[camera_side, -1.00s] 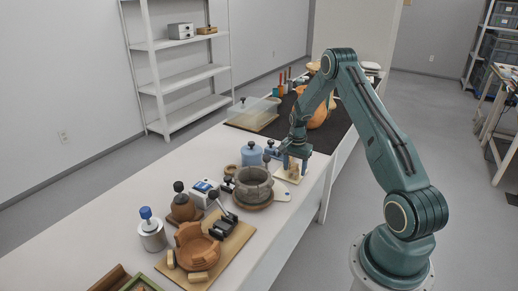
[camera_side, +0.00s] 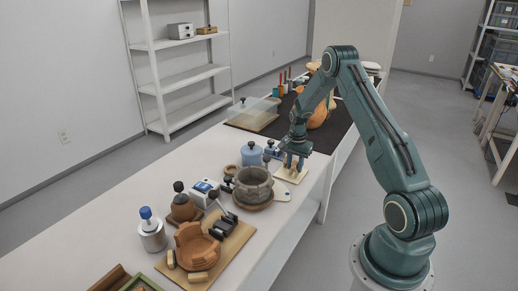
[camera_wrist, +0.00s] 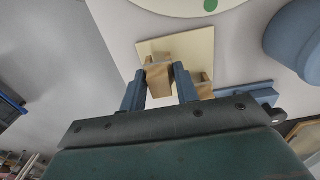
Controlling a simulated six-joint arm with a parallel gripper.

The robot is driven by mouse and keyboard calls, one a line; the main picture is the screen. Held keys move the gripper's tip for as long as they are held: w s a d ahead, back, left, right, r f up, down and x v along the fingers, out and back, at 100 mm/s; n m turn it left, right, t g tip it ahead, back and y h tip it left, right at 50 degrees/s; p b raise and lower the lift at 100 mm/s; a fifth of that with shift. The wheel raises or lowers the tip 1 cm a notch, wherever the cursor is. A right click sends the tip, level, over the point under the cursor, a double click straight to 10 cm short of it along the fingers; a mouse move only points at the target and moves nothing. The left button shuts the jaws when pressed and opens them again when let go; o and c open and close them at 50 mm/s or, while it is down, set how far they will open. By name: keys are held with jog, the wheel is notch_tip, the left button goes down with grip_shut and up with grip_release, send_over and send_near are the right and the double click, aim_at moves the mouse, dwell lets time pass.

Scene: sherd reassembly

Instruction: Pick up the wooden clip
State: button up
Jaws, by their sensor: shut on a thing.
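The wooden clip (camera_wrist: 159,81) is a small tan block between my gripper's blue fingers in the wrist view. My gripper (camera_wrist: 158,78) is shut on it, with a finger against each side. The clip is over a pale cream board (camera_wrist: 196,45); I cannot tell whether it still touches the board. A second wooden piece (camera_wrist: 205,88) shows just right of the right finger, partly hidden. In the side view my gripper (camera_side: 292,166) points down at the cream board (camera_side: 289,176) near the table's front edge, and its fingers mostly hide the clip.
A grey bowl (camera_side: 253,186) on a brown base stands just left of my gripper. A blue lidded jar (camera_side: 251,155) stands behind it. A terracotta vessel (camera_side: 196,246) sits on a wooden board further left. An orange pot (camera_side: 318,115) stands on the dark mat behind.

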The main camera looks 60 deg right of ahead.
aim_at(292, 164)
notch_tip(292, 164, up, 19)
dwell(0.5)
jog(key=shift+a, duration=0.1)
dwell(0.5)
jog(key=w+a+f+m, duration=0.1)
jog(key=a+f+m, duration=0.2)
jog(key=a, duration=0.7)
jog(key=w+a+f+m, duration=0.2)
jog(key=a+f+m, duration=0.2)
jog(key=a, duration=0.7)
jog(key=shift+a+m, duration=0.25)
jog(key=shift+m, duration=0.15)
jog(key=shift+w+f, duration=0.1)
jog(key=shift+f, duration=0.2)
jog(key=shift+f, duration=1.25)
jog(key=shift+f, duration=0.75)
dwell(1.2)
